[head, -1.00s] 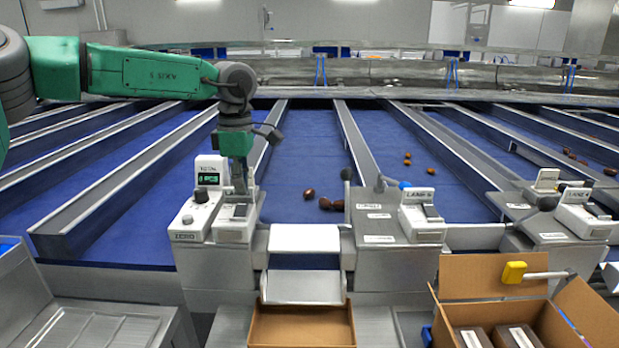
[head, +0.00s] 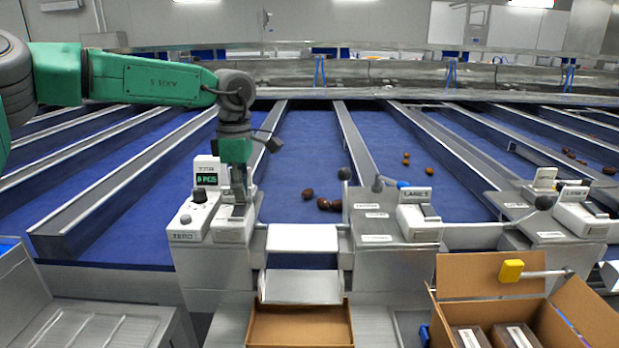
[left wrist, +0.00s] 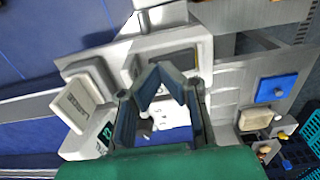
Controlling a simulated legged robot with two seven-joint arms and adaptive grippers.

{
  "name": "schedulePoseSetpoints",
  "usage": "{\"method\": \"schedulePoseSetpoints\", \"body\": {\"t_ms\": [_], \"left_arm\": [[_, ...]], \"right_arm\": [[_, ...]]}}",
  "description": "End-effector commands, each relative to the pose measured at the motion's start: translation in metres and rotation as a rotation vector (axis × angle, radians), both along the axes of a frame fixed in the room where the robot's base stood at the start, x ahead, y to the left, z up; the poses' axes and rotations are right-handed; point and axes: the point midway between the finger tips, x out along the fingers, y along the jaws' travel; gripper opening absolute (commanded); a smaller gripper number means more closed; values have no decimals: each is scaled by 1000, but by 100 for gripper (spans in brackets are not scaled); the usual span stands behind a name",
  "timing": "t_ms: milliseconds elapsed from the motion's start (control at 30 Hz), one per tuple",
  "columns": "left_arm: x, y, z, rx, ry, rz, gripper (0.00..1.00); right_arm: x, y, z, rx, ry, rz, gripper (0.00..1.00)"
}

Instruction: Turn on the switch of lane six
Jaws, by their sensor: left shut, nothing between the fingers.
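A white switch box (head: 234,227) stands on the leftmost grey console, with a dark rocker switch on its top. My left gripper (head: 239,205) is shut and empty, pointing down at this switch from above. The fingers cover part of the switch, so I cannot tell its position or whether they touch it. In the left wrist view the shut fingers (left wrist: 160,78) are over the console, and a tilted white sign (left wrist: 76,106) starts with "LANE"; its number is unclear. Another switch box (head: 419,222) to the right reads "LANE 5". My right gripper is not in view.
A display unit (head: 207,178) with a lit green screen and a knobbed box (head: 190,220) marked "ZERO" stand close left of the gripper. Blue lanes (head: 300,150) with several dates lie behind. An empty cardboard box (head: 300,325) and an open carton (head: 490,275) are in front.

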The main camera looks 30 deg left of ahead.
Motion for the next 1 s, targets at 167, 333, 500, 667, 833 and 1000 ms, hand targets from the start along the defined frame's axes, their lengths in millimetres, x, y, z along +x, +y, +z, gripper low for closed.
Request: {"method": "schedulePoseSetpoints", "body": {"t_ms": [167, 333, 500, 667, 833, 1000], "left_arm": [[0, 4, -5, -3, 1, 1, 0], [0, 4, -7, -4, 1, 1, 0], [0, 3, -10, -3, 1, 1, 0], [0, 2, -12, -1, 2, 1, 0], [0, 2, -15, -2, 2, 1, 0], [0, 3, -18, -3, 2, 1, 0]], "right_arm": [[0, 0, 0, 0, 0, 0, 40], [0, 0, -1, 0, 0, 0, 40], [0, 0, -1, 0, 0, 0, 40], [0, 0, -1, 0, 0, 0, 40], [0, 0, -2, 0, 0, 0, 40], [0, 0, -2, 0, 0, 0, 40]]}}
